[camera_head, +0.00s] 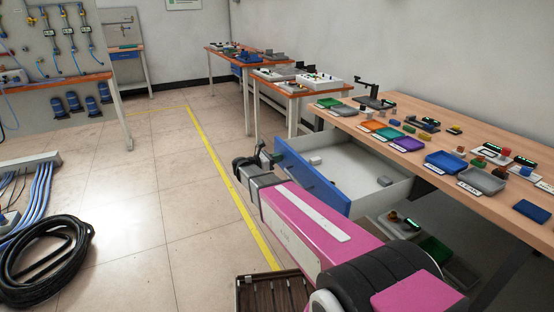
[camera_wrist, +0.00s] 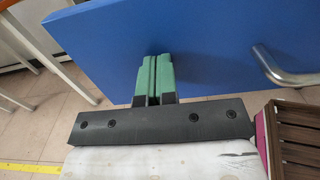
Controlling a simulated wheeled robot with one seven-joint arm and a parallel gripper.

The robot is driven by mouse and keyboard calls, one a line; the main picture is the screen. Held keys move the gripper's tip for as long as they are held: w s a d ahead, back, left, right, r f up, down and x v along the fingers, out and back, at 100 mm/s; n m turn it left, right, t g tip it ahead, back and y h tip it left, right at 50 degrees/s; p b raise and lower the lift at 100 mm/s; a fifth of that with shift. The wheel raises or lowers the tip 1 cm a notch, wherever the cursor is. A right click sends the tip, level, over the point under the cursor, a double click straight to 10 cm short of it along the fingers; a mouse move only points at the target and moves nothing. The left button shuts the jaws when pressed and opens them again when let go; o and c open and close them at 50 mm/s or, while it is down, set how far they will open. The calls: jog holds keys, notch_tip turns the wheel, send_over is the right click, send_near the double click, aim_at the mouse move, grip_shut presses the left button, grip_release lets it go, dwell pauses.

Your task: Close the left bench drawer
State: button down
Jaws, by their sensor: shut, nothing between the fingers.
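The left bench drawer (camera_head: 340,172) is pulled out from under the wooden bench, with its blue front facing the aisle. A grey block and a few small items lie inside it. In the wrist view the blue drawer front (camera_wrist: 215,55) fills the upper part, with a metal handle (camera_wrist: 285,70) at the right. My gripper (camera_wrist: 154,62) is shut and empty, its green fingertips pointing at the drawer front, left of the handle. I cannot tell whether they touch it. In the head view my gripper (camera_head: 262,160) is beside the drawer's far-left end, partly hidden by my arm.
The wooden bench (camera_head: 455,135) carries several coloured trays and small parts. Below the drawer, a lower shelf (camera_head: 405,222) holds more items. A black hose coil (camera_head: 40,260) lies on the floor at left. The tiled floor around the yellow line (camera_head: 215,160) is clear.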

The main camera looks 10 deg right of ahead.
send_over(337, 151)
jog(key=shift+s, duration=0.15)
dwell(0.4)
jog(key=shift+d, duration=0.1)
